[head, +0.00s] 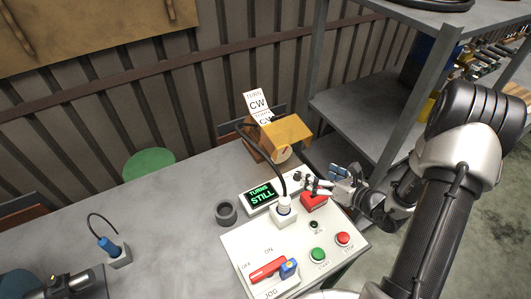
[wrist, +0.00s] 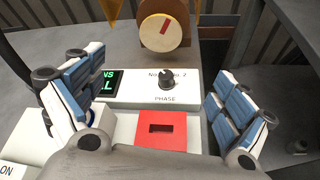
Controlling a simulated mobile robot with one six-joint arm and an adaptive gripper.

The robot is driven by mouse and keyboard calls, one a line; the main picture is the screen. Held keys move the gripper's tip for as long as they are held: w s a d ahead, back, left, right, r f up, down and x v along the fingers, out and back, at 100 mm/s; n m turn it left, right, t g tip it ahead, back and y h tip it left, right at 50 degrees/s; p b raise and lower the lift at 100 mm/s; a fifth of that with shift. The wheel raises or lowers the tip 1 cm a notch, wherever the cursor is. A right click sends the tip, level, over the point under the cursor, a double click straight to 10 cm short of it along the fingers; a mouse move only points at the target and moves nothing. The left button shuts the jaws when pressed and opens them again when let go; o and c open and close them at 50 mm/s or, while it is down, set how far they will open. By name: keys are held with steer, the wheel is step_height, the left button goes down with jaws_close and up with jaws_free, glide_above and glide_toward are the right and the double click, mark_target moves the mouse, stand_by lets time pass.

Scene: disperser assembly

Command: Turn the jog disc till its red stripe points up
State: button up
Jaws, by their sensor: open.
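The jog disc (wrist: 165,32) is a cream round disc on the front of an orange-brown housing, at the top of the wrist view. Its red stripe sits in the upper half of the face and leans slightly right of straight up. In the head view the disc (head: 283,153) faces forward on the orange housing (head: 285,131), and its stripe is too small to read. My gripper (head: 331,181) is open and empty. In the wrist view its blue-and-white fingers (wrist: 155,75) stand wide apart, short of the disc and not touching it.
A white panel with a black PHASE knob (wrist: 167,79) and a red slotted block (wrist: 161,130) lies below the disc. The display (head: 260,193) reads "TURNS STILL". A black cable arches beside the housing. A "TURN CW" card (head: 257,102) stands behind. Green and red buttons (head: 344,239) are in front.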

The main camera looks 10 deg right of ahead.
mark_target(282, 155)
steer(key=b+x, duration=0.3)
steer(key=x, duration=1.4)
steer(key=shift+a+f, duration=0.1)
steer(key=c, duration=1.1)
steer(key=shift+o, duration=0.2)
steer(key=shift+b, duration=0.3)
steer(key=n+h+b, duration=0.1)
steer(key=n+b, duration=0.1)
steer(key=b, duration=0.1)
steer(key=shift+a+f+t, duration=0.1)
steer(key=shift+f+t, duration=0.05)
steer(key=shift+t, duration=0.15)
steer(key=n+h+b, duration=0.1)
steer(key=b, duration=0.2)
steer(key=shift+n, duration=0.3)
steer(key=shift+h, duration=0.3)
steer(key=shift+r, duration=0.2)
